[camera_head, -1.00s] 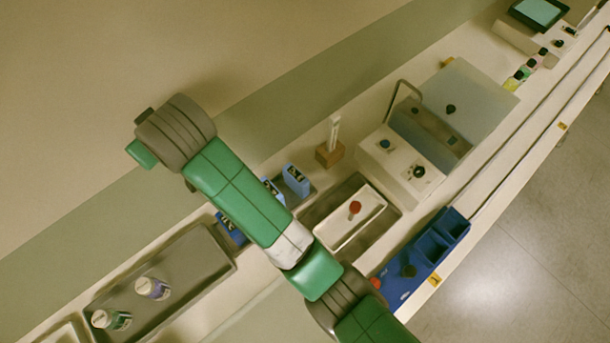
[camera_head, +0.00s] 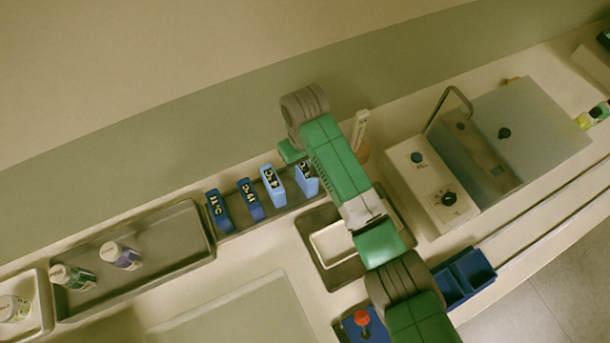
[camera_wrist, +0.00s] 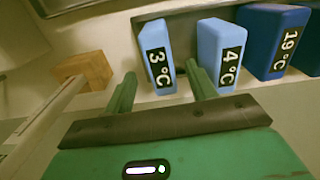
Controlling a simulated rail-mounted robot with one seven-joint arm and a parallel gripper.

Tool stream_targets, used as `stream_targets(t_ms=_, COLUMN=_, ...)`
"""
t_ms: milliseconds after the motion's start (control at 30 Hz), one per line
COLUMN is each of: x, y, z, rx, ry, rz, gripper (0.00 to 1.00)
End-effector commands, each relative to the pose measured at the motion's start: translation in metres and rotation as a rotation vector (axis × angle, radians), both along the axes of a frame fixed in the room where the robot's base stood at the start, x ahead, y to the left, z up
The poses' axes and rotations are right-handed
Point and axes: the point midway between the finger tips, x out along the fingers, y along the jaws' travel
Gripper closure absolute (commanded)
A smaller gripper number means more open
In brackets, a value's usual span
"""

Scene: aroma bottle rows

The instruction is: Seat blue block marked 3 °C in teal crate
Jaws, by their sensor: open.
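The light blue block marked 3 °C (camera_wrist: 157,55) stands upright at the end of a row, and it also shows in the head view (camera_head: 306,180), partly hidden by my arm. My gripper (camera_wrist: 163,84) is open and empty. In the wrist view its left finger is left of this block, and its right finger is near the gap towards the block marked 4 °C (camera_wrist: 221,55). I cannot tell whether the fingers reach around the block. I see no crate that is clearly teal; a blue compartment box (camera_head: 482,266) is partly hidden behind my arm.
Dark blue blocks marked 19 °C (camera_head: 250,200) and 17 °C (camera_head: 219,211) share the row. A wooden stand (camera_wrist: 83,71) is close on the left in the wrist view. A grey tray (camera_head: 170,222) holds bottles. A machine with knobs (camera_head: 430,185) stands right of my arm.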

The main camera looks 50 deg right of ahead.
Motion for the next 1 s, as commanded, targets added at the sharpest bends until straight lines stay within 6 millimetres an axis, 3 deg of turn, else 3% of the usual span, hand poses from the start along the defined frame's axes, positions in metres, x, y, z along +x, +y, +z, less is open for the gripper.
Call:
stream_targets(t_ms=200, x=-0.002, y=0.002, z=-0.041, rx=0.001, ry=0.003, rz=-0.001, gripper=0.44)
stream_targets(t_ms=433, x=-0.001, y=0.003, z=-0.046, rx=0.0, ry=-0.001, rz=0.0, gripper=0.44)
stream_targets(t_ms=467, x=-0.001, y=0.003, z=-0.046, rx=0.0, ry=-0.001, rz=0.0, gripper=0.46)
stream_targets(t_ms=733, x=-0.001, y=0.002, z=-0.046, rx=0.0, ry=-0.001, rz=0.0, gripper=0.99)
stream_targets(t_ms=1000, x=-0.001, y=0.002, z=-0.04, rx=-0.001, ry=-0.003, rz=0.0, gripper=1.0)
